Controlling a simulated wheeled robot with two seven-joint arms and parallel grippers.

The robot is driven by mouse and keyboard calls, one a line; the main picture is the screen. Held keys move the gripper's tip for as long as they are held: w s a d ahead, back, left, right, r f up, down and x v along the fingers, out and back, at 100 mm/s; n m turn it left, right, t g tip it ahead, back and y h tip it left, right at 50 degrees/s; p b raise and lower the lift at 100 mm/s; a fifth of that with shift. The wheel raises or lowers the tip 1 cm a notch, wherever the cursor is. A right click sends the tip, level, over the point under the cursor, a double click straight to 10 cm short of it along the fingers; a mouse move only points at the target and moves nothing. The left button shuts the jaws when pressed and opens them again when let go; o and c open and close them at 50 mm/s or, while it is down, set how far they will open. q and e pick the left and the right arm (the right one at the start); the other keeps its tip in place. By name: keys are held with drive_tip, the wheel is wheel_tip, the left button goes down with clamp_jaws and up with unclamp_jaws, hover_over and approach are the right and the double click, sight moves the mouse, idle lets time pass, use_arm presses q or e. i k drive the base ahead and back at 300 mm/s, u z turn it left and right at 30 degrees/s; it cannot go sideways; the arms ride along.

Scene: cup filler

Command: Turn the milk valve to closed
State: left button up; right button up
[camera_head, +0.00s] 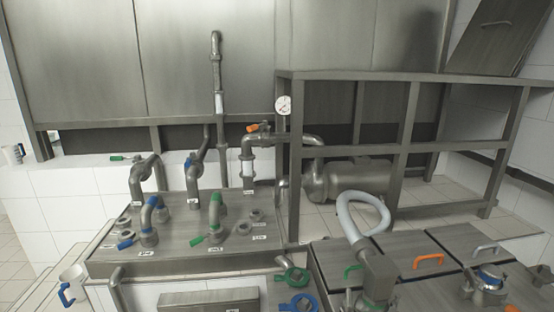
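Several pipe valves with coloured lever handles stand on and behind a steel counter (180,258). At the back are a green lever (120,158), a blue lever (188,162) and an orange lever (253,128). Neither of my grippers is in view.
A white mug with a blue handle (72,284) stands at the lower left; another (13,154) is at the far left. A steel frame (405,150) and tank (350,182) stand at right. A pale hose (362,198) rises in front. Green (297,276) and blue (304,303) rings show below.

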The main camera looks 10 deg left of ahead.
sight(188, 164)
drive_tip(key=u, duration=2.2)
drive_tip(key=i, duration=1.45)
drive_tip(key=z, duration=2.9)
